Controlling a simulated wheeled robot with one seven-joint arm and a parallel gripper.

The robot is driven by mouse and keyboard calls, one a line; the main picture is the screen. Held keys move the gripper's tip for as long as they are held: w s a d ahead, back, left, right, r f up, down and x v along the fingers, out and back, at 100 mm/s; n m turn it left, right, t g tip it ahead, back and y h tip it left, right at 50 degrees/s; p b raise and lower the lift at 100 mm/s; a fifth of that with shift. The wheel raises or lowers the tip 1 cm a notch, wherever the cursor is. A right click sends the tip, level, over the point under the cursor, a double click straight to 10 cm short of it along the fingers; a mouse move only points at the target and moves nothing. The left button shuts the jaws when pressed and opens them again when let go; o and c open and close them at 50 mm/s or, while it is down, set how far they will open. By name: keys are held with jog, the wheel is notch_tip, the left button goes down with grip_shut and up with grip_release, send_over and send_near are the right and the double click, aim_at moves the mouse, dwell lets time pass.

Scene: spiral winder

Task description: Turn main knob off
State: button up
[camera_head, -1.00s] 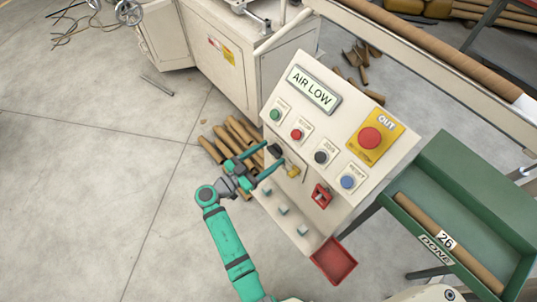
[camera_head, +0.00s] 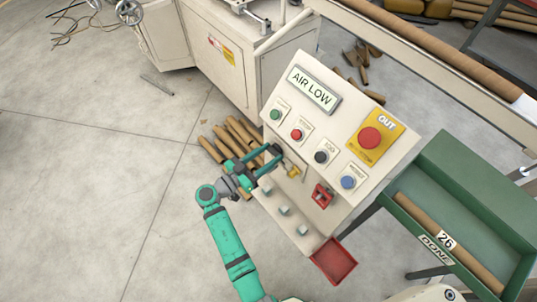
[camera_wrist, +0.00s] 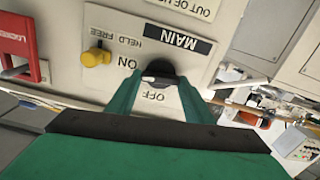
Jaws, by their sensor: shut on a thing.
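The main knob (camera_wrist: 160,72) is black with a light pointer mark. It sits on a white plate marked MAIN, ON and OFF (camera_wrist: 185,100) in the wrist view, where the lettering appears upside down. My gripper (camera_wrist: 158,84) has its green fingers on either side of the knob and is shut on it. In the head view my gripper (camera_head: 273,160) reaches the left edge of the control panel (camera_head: 335,125). The knob is mostly hidden there by the fingers. I cannot tell for sure which word the pointer is at.
Green, red, black and blue buttons and a large red OUT button (camera_head: 370,138) are above. A red tray (camera_head: 333,261) hangs below.

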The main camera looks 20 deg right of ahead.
jog(key=n, duration=0.4)
jog(key=shift+w, duration=0.1)
jog(key=n, duration=0.8)
jog(key=shift+w+a+f, duration=0.1)
jog(key=shift+f+n, duration=0.1)
jog(key=shift+n, duration=2)
jog(key=o, duration=1.1)
jog(key=shift+c, duration=0.2)
jog(key=shift+a, duration=0.1)
